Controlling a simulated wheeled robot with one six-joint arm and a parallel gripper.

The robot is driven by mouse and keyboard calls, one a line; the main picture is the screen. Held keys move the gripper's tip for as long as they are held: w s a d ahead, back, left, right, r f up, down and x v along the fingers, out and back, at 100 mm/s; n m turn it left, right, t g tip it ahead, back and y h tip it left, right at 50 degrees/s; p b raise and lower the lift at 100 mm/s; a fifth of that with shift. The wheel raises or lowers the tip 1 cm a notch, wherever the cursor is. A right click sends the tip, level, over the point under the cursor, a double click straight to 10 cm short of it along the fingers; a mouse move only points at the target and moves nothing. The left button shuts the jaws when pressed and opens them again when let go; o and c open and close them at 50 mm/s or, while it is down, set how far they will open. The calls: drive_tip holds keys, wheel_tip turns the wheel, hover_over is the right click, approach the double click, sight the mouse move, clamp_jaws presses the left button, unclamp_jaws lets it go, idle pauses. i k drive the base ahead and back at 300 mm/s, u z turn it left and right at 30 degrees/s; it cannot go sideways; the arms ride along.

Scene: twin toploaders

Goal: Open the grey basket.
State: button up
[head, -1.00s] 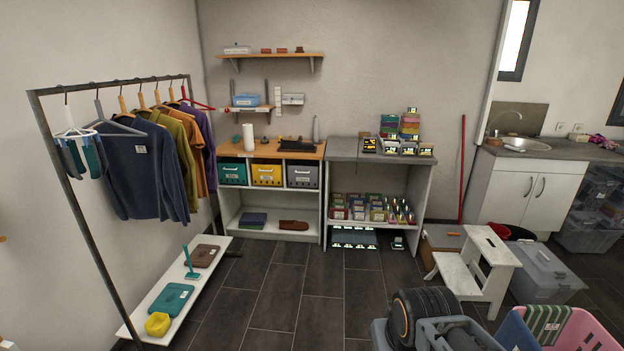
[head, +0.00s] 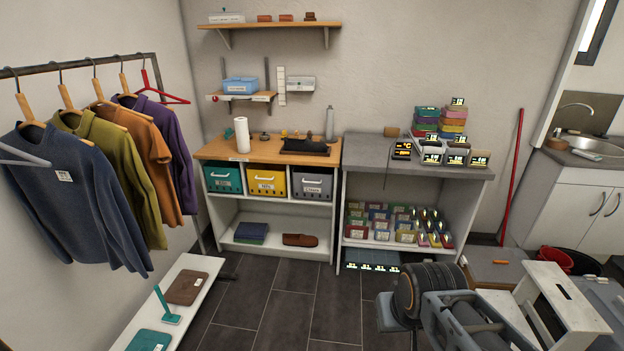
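The grey basket (head: 312,185) sits in the upper row of the white shelf unit with the wooden top, at the right end. Its front faces me, with a light handle and a small label. A yellow basket (head: 267,184) and a teal basket (head: 223,180) stand to its left in the same row. My arm shows folded at the lower right; its gripper fingers cannot be made out, and nothing of it touches the basket.
A clothes rack with hanging garments (head: 80,190) stands at the left, over a low white bench (head: 190,290). A grey-topped counter (head: 375,155) adjoins the shelf unit on the right. A white step stool (head: 560,300) stands at the lower right. Dark tiled floor (head: 275,305) lies clear ahead.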

sight(316, 175)
drive_tip(key=u, duration=0.15)
drive_tip(key=i, duration=0.85)
drive_tip(key=u, duration=0.6)
drive_tip(key=i, duration=1.9)
drive_tip(key=z, duration=0.2)
